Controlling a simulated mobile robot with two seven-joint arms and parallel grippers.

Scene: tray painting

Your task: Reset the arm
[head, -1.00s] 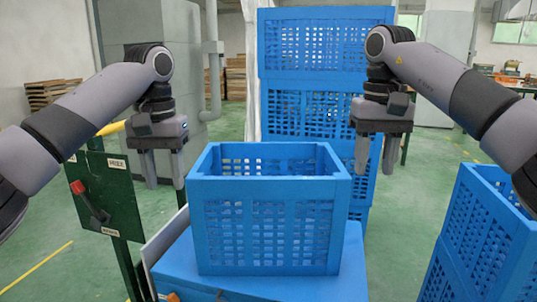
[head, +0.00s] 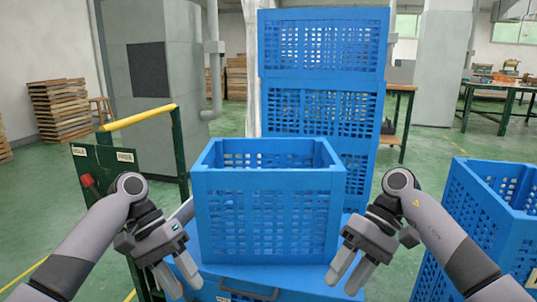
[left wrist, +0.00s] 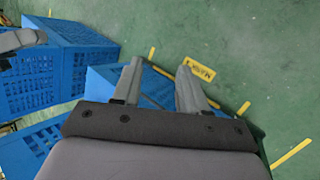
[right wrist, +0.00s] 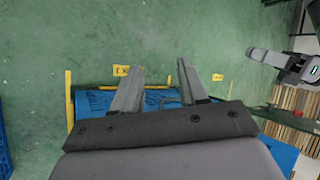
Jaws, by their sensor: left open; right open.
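My left gripper (head: 176,276) is open and empty, low at the front left of a blue crate (head: 265,215). It points down and its two fingers are spread, as the left wrist view (left wrist: 157,82) also shows. My right gripper (head: 345,277) is open and empty, low at the front right of the same crate. Its spread fingers also show in the right wrist view (right wrist: 161,82). The crate stands upright on a blue base (head: 225,280) between the two grippers. Neither gripper holds the crate.
Blue crates (head: 322,50) are stacked behind the middle crate. Another blue crate (head: 490,230) stands at the right. A green panel with a red knob (head: 87,180) and a yellow-topped rail (head: 140,118) are at the left. Green floor is open farther back.

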